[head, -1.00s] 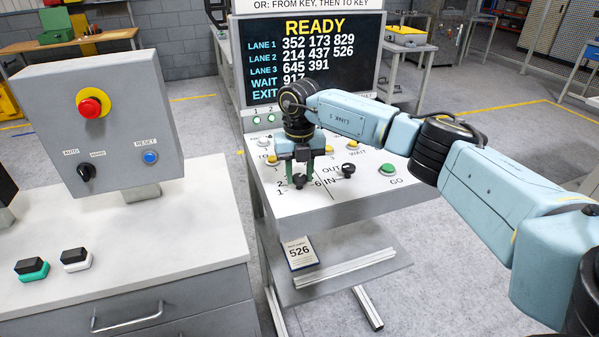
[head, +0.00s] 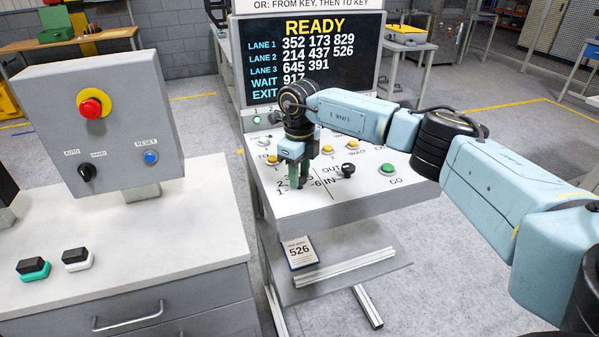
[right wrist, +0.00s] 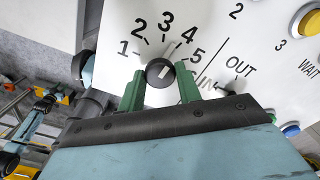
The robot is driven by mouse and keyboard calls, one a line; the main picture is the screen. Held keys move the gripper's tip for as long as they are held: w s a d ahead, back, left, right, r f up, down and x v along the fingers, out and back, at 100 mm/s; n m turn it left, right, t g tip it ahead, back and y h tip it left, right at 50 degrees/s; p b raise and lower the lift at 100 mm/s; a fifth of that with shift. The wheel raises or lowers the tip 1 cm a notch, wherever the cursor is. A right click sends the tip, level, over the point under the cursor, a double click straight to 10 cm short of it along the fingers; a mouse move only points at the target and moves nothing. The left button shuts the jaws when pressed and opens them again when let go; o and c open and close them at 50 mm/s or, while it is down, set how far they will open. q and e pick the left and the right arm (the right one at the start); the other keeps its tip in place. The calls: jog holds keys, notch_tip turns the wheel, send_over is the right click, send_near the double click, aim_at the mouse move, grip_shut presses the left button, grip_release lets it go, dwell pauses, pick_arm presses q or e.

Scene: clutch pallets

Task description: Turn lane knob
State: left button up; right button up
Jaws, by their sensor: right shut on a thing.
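The lane knob (right wrist: 157,73) is a round black knob with a pale pointer mark, on a white panel with a printed scale.
A second black knob (head: 348,170) by OUT and IN stands just right of my gripper, with a green GO button (head: 387,168) and yellow buttons near. The screen (head: 310,60) reads READY. A grey box (head: 100,125) with a red stop button stands left.

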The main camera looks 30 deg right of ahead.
jog(key=n, duration=0.4)
jog(key=shift+r+n, duration=0.1)
jog(key=shift+n, duration=0.2)
dwell(0.3)
jog(key=o, duration=1)
notch_tip(320, 180, up, 13)
jog(key=shift+r, duration=0.15)
dwell(0.4)
